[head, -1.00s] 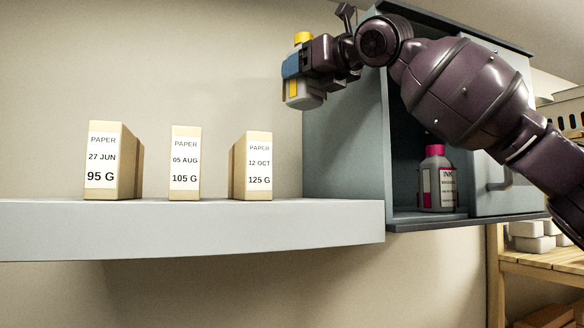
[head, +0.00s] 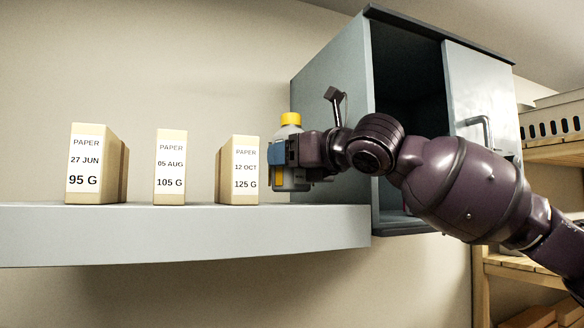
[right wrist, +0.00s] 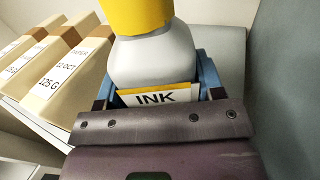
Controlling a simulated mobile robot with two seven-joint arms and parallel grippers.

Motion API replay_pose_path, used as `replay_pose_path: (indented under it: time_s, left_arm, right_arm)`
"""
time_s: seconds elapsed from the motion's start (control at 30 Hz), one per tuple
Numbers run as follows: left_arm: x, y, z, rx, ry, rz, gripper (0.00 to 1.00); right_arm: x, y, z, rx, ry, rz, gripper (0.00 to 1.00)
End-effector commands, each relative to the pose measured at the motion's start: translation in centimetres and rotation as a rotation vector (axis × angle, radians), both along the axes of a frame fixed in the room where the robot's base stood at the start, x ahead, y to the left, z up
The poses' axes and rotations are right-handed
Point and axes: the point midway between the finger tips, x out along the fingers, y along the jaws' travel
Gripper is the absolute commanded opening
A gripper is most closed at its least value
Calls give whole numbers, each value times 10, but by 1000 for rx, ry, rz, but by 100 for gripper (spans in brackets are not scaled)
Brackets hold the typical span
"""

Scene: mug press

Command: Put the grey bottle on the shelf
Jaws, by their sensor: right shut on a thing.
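The grey bottle (head: 289,130) has a yellow cap and a yellow-edged label. It is upright just above or on the right end of the grey shelf (head: 180,232); I cannot tell if its base touches. My right gripper (head: 284,160) is shut on it from the right, its blue fingers around the body. In the right wrist view the bottle (right wrist: 152,62) fills the middle, with its INK label facing the camera and the fingers on both sides. My left gripper is out of view.
Several paper boxes stand on the shelf; the 125 G box (head: 238,170) is close left of the bottle. A grey cabinet (head: 332,110) with an open front and a handled door stands close on the right. Wooden racks (head: 520,270) are at the far right.

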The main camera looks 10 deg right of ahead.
Motion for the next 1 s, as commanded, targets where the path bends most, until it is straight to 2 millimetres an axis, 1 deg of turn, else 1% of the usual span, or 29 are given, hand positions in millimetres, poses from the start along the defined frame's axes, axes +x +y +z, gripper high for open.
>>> replay_pose_path:
  time_s: [0.03,0.13,0.53,0.57,0.7,1.0]
  left_arm:
    - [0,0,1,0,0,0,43]
    - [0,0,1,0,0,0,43]
    - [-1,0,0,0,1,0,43]
    - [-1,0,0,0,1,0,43]
    - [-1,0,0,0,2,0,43]
    - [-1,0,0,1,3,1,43]
  right_arm:
    - [0,0,-7,1,1,1,23]
    - [-1,0,-16,2,-1,2,23]
    - [0,0,-20,1,-3,0,23]
    - [0,0,-21,0,0,0,65]
    - [0,0,-21,0,0,0,86]
    - [0,0,-20,1,1,0,87]
